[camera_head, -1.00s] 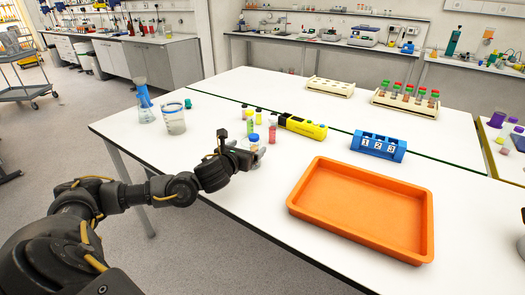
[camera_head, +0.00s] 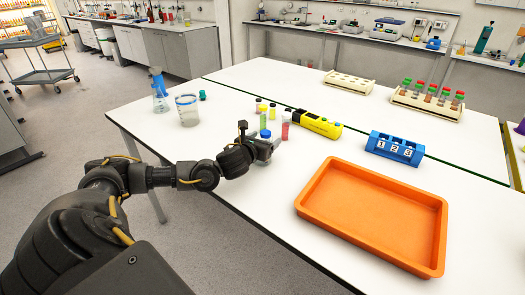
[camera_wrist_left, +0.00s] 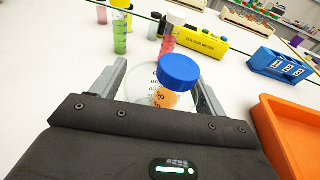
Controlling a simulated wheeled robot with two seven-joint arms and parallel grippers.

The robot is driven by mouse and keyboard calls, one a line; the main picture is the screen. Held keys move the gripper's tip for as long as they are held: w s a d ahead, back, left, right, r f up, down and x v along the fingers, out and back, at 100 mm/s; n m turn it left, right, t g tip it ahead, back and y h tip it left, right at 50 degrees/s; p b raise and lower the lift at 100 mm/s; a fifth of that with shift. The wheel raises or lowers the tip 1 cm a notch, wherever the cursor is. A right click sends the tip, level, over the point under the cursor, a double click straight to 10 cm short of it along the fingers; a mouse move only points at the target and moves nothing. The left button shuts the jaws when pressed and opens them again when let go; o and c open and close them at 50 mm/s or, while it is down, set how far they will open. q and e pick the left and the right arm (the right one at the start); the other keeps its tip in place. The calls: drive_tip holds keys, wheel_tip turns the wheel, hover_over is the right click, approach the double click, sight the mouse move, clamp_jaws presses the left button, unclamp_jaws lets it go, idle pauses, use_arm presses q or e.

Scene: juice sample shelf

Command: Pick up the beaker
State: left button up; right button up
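The clear glass beaker (camera_head: 187,112) stands upright at the far left of the white table, next to a conical flask (camera_head: 160,102). It holds something pale and cloudy. My left gripper (camera_head: 271,147) is low over the table's near edge, well to the right of the beaker and nearer. In the left wrist view its fingers (camera_wrist_left: 158,90) are spread wide. A vial with a blue cap and orange contents (camera_wrist_left: 180,72) shows between and beyond them, with a clear round lettered thing (camera_wrist_left: 142,84) behind it. I cannot tell whether the fingers touch either. My right gripper is not in view.
Small vials and a yellow colour meter (camera_head: 317,124) stand behind my left gripper. An orange tray (camera_head: 372,263), a blue numbered holder (camera_head: 395,148) and tube racks (camera_head: 427,104) are to the right. The table between beaker and vials is mostly clear.

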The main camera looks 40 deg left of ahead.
use_arm(q)
drive_tip(key=shift+w+d, duration=0.15)
drive_tip(key=shift+w, duration=0.05)
drive_tip(key=shift+c, duration=1.2)
drive_tip(key=shift+f, duration=0.1)
drive_tip(key=c, duration=0.5)
drive_tip(key=shift+c, duration=0.5)
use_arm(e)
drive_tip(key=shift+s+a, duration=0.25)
use_arm(q)
drive_tip(key=shift+r, duration=0.25)
